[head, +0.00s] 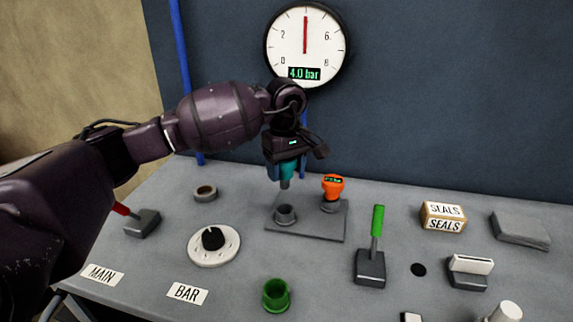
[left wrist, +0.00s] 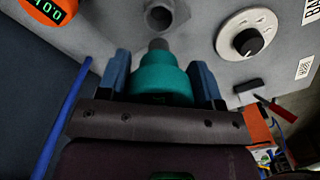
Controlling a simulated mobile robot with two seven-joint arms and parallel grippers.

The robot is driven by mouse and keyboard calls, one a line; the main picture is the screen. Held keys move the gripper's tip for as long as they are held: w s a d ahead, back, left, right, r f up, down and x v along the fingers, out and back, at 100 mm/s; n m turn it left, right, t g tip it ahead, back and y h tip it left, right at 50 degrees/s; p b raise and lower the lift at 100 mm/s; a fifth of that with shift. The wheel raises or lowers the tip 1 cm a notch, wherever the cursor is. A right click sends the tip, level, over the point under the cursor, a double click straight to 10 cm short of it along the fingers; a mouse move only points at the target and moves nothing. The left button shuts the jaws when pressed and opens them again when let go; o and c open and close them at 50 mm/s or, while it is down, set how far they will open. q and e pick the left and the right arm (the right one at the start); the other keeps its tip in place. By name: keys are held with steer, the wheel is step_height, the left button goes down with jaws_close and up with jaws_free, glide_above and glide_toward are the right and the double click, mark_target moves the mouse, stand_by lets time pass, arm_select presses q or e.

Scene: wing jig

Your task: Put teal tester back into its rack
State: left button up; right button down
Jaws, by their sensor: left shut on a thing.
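My left gripper (head: 288,165) is shut on the teal tester (head: 289,170). The tester hangs upright above the rack plate, its grey tip (head: 285,184) pointing down. In the left wrist view the tester (left wrist: 160,80) sits between the two blue fingers. The rack (head: 315,226) is a grey plate with two round holders. The left holder (head: 285,214) is empty and lies just below the tester's tip, with a gap between. The right holder carries an orange tester (head: 333,186) with a small display. My right gripper is not in view.
A dial (head: 214,243) labelled BAR, a red-handled lever (head: 128,213) and a ring (head: 205,193) stand left of the rack. A green cup (head: 276,295) is in front; a green-handled lever (head: 376,235) and SEALS box (head: 443,217) are right. The wall gauge (head: 305,45) reads 4.0 bar.

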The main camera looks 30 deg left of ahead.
mark_target(286, 187)
arm_select(q)
steer(key=shift+f, duration=0.9)
steer(key=shift+f+b, duration=0.4)
steer(key=shift+f, duration=0.05)
step_height(286, 187, down, 2)
steer(key=shift+f+b, duration=0.2)
steer(key=shift+b, duration=0.25)
steer(key=shift+f, duration=0.35)
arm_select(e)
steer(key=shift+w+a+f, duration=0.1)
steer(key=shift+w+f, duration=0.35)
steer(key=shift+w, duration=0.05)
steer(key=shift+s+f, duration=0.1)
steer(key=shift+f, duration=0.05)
arm_select(q)
steer(key=shift+f+b, duration=0.15)
steer(key=shift+b, duration=0.2)
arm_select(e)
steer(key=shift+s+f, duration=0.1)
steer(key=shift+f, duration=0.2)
arm_select(q)
steer(key=shift+f+b, duration=0.35)
steer(key=shift+f, duration=0.25)
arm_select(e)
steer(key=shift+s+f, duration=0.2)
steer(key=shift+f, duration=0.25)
